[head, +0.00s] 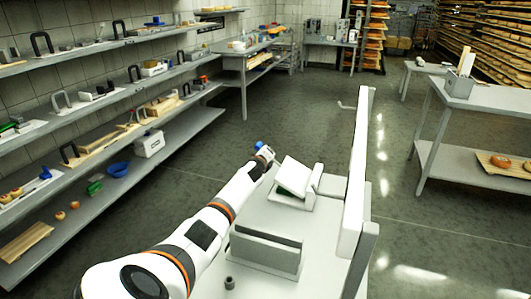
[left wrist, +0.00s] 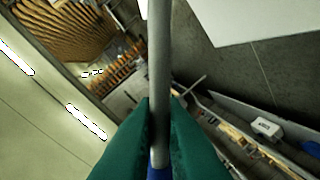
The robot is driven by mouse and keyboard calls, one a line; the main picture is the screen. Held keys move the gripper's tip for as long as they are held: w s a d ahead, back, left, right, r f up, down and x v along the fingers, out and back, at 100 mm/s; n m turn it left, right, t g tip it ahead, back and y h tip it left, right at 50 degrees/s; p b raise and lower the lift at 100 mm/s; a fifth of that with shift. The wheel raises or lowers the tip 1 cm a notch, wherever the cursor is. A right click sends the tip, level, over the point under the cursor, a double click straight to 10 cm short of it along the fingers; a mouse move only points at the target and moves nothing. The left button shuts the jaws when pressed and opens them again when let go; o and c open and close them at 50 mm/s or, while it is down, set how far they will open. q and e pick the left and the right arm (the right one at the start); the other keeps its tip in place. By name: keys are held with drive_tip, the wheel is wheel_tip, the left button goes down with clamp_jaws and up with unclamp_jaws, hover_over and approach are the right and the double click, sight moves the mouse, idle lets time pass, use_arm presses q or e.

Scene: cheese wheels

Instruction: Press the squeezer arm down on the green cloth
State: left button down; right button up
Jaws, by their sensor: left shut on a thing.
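My left arm reaches in from the lower left in the head view. Its gripper (head: 266,154) is beside the white squeezer (head: 303,196) on the table. A pale plate of the squeezer, seemingly its arm (head: 294,175), stands tilted up. A sliver of green cloth (head: 282,187) shows beneath the plate. In the left wrist view, the green fingers (left wrist: 159,105) are shut on a grey bar (left wrist: 159,60) with blue at its lower end. I cannot tell for sure whether the bar joins the squeezer arm. My right gripper is not in view.
A grey and white block (head: 266,249) and a small dark cup (head: 229,283) stand on the near table (head: 310,236). A tall white upright panel (head: 355,170) rises right of the squeezer. Loaded shelves (head: 150,170) line the left wall. Open floor lies beyond the table.

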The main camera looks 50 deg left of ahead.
use_arm(q)
drive_tip(key=c, duration=1.5)
unclamp_jaws()
drive_tip(key=shift+c, duration=0.2)
drive_tip(key=shift+s+d, duration=0.1)
drive_tip(key=p+v, duration=0.2)
drive_tip(key=v, duration=0.9)
drive_tip(key=shift+s+d, duration=0.3)
